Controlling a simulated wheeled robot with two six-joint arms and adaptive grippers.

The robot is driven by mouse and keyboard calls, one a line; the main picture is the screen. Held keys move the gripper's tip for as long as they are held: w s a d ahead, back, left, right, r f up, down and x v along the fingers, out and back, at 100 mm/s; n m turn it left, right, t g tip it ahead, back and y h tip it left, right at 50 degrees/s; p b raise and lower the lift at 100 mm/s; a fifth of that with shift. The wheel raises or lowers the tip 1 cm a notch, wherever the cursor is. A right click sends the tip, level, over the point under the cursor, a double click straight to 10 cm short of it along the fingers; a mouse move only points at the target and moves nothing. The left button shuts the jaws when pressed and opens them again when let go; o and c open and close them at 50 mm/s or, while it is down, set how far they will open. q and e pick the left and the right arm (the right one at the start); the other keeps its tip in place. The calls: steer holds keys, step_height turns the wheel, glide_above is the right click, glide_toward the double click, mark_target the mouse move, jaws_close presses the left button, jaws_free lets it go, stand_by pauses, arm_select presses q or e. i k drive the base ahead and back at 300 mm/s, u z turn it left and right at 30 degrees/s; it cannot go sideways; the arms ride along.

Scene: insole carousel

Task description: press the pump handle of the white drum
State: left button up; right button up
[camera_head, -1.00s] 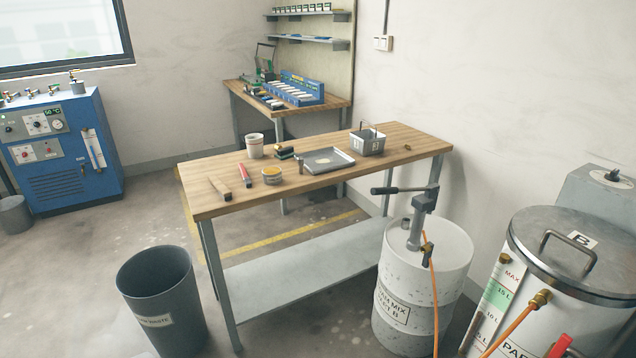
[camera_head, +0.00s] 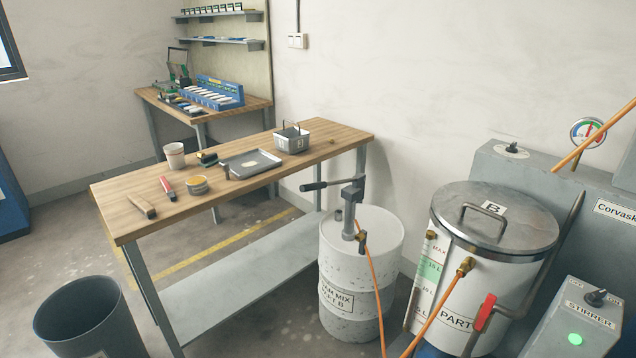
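The white drum (camera_head: 338,265) stands on the floor right of the wooden bench, with a label on its front. A grey pump (camera_head: 349,210) rises from its top. The pump handle (camera_head: 327,184) is a lever with a dark grip, sticking out to the left from the pump head, roughly level. An orange hose (camera_head: 377,290) runs from the pump's outlet down the drum's front. Neither of my grippers is in view.
The wooden bench (camera_head: 110,215) holds a cup, tools, a tray and a basket. A dark waste bin (camera_head: 75,310) stands front left. A steel-lidded tank B (camera_head: 540,232) is close to the drum's right, beside a grey stirrer box (camera_head: 565,310).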

mark_target(305, 188)
steer(key=u, duration=0.85)
steer(key=i, duration=1.1)
steer(key=z, duration=2.4)
